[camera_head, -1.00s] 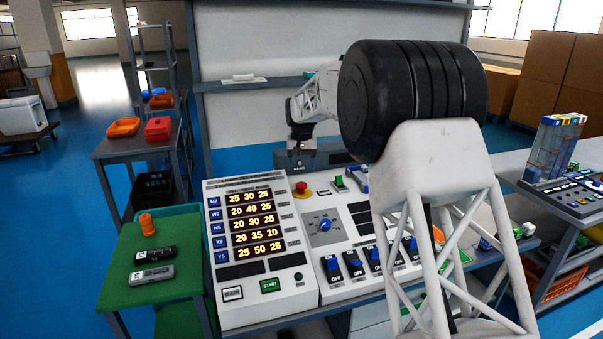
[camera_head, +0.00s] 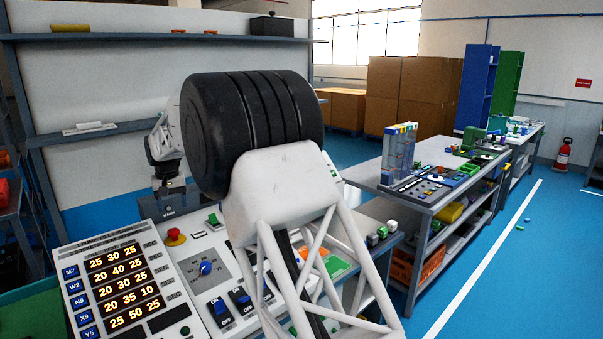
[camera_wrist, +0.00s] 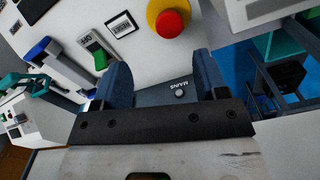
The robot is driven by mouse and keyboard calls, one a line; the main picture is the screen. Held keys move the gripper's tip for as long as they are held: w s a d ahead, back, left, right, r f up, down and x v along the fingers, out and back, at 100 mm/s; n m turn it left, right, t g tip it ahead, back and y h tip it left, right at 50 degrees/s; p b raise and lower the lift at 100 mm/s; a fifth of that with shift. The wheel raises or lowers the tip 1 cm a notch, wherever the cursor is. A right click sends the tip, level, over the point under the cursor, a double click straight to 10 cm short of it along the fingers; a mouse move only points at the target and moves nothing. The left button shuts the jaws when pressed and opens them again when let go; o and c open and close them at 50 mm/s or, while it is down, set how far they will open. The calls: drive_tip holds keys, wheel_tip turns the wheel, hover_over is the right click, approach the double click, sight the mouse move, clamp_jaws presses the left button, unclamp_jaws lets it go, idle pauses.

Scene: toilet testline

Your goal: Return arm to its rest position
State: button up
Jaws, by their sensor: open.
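My gripper (camera_wrist: 160,78) shows in the wrist view with two blue fingers spread apart and nothing between them. Beyond the fingers is a dark grey box marked MAINS (camera_wrist: 180,92). In the head view my arm (camera_head: 255,130) reaches from the lower right over the control panel (camera_head: 190,255), bending toward the back left. My gripper end (camera_head: 168,180) is low behind the panel, close to the MAINS box (camera_head: 172,203); its fingers are too small to make out there. Whether they touch the box I cannot tell.
A red emergency button (camera_head: 175,236) stands near my gripper; in the wrist view it is just beyond the fingers (camera_wrist: 169,20). A lit display (camera_head: 120,285) is on the panel's left. A shelf (camera_head: 90,132) is behind. Another workbench (camera_head: 440,180) stands right, with open blue floor beyond.

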drive_tip(key=s+d+r+m, duration=0.1)
drive_tip(key=s+d+r, duration=0.4)
drive_tip(key=d, duration=0.9)
drive_tip(key=s+d+r+m+t, duration=0.1)
drive_tip(key=s+d+r, duration=0.45)
drive_tip(key=d, duration=0.75)
drive_tip(key=s+d+r+m, duration=0.1)
drive_tip(key=s+d+r, duration=0.2)
drive_tip(key=s+d, duration=0.75)
drive_tip(key=s+d+f+m, duration=0.1)
drive_tip(key=s+d+f, duration=0.2)
drive_tip(key=s+d, duration=0.5)
drive_tip(key=s+d+f+m+t, duration=0.1)
drive_tip(key=s+d+f, duration=0.3)
drive_tip(key=s+d, duration=0.5)
drive_tip(key=s+d+f+m, duration=0.1)
drive_tip(key=s+d+f, duration=0.2)
drive_tip(key=s+d, duration=0.6)
drive_tip(key=s, duration=0.4)
drive_tip(key=shift+s+f+t, duration=0.3)
drive_tip(key=shift+s+f, duration=0.05)
